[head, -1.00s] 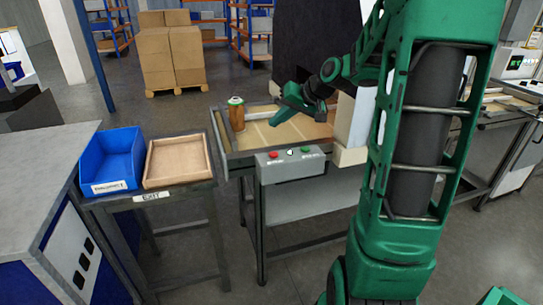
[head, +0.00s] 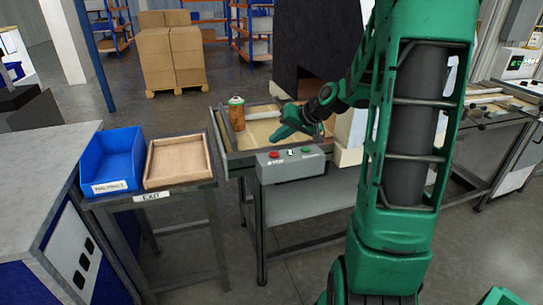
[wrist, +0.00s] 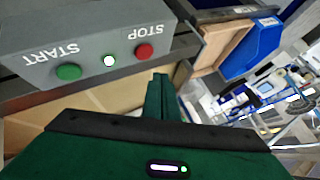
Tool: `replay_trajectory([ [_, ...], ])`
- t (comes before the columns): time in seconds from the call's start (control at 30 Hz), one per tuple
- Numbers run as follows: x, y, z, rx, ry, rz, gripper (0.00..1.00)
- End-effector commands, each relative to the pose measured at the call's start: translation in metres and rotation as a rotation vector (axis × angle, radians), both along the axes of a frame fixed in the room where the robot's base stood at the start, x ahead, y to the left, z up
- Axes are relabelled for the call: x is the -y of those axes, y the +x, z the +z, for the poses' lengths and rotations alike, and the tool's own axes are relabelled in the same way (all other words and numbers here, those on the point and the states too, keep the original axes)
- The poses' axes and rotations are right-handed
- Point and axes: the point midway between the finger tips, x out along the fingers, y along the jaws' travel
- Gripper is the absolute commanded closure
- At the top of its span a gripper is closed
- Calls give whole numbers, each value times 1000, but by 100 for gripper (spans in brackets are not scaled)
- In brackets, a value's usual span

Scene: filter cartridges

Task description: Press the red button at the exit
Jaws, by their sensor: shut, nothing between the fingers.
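The red button (head: 274,155), marked STOP, sits on a grey control box (head: 290,172) at the front of the exit table. It also shows in the wrist view (wrist: 144,50), beside a small white light (wrist: 109,61) and a green START button (wrist: 68,72). My gripper (head: 279,134) is shut and empty, just above and behind the box. In the wrist view its closed fingertips (wrist: 160,78) are close to the red button, with a gap in the picture. I cannot tell the exact height between them.
A filter cartridge (head: 236,114) stands upright on the conveyor's left side. A blue bin (head: 112,162) and a wooden tray (head: 178,160) stand on the side table labelled EXIT (head: 152,197). A dark housing (head: 318,45) rises behind my arm.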

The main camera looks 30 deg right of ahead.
Motion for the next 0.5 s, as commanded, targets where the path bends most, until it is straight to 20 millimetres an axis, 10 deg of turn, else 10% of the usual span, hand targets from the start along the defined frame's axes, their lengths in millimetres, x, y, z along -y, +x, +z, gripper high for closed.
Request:
replay_trajectory([
  [0.5,0,0,-25,0,0,0,100],
])
